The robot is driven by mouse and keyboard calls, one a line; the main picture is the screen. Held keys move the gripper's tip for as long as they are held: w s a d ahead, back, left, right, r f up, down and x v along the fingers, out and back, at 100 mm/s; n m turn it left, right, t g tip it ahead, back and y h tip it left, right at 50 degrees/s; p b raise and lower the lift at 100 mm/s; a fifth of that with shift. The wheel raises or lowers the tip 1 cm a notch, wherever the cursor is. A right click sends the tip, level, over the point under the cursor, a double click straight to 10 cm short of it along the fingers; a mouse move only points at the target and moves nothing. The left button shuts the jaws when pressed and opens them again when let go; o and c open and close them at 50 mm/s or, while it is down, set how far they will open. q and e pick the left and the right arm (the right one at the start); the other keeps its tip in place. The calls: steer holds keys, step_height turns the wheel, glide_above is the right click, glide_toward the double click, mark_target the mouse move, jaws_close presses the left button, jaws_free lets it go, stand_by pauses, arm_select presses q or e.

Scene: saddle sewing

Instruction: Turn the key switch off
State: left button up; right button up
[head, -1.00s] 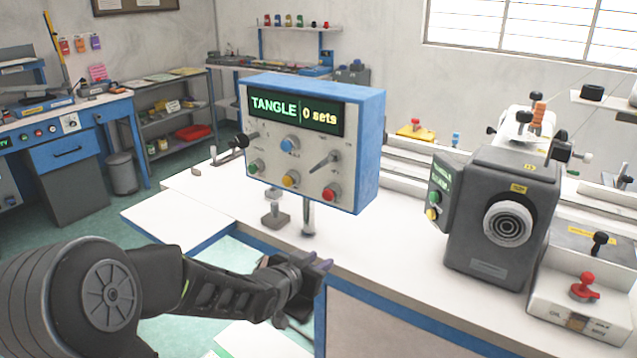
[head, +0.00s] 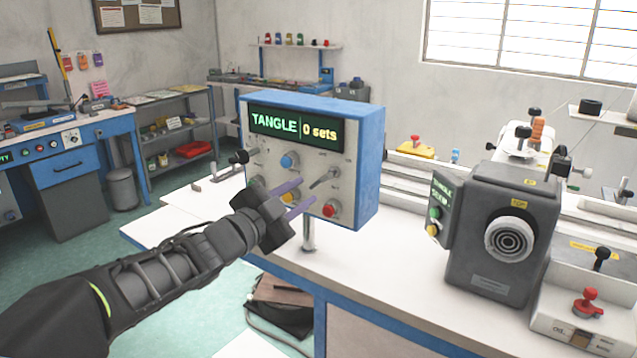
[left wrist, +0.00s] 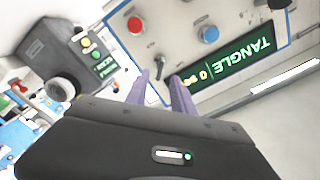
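The blue-edged control box (head: 364,160) stands on a post on the white bench, its display reading "TANGLE 0 sets". I cannot tell for sure which control is the key switch. My left gripper (head: 307,192) is open, its purple fingers slightly apart and empty, in front of the panel's lower part. In the left wrist view the grey lever (left wrist: 160,95) shows near the fingertips (left wrist: 160,74); contact cannot be told. My right gripper is out of view.
A grey machine (head: 500,230) with a round dial stands on the bench to the right, by a white box with a red knob (head: 588,303). The bench top (head: 370,265) between box and machine is clear. A blue workbench (head: 65,165) stands at far left.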

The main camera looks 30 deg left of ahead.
mark_target(314, 185)
arm_select(q)
steer(key=w, duration=0.6)
steer(key=shift+w, duration=0.4)
steer(key=shift+c, duration=0.4)
jaws_close()
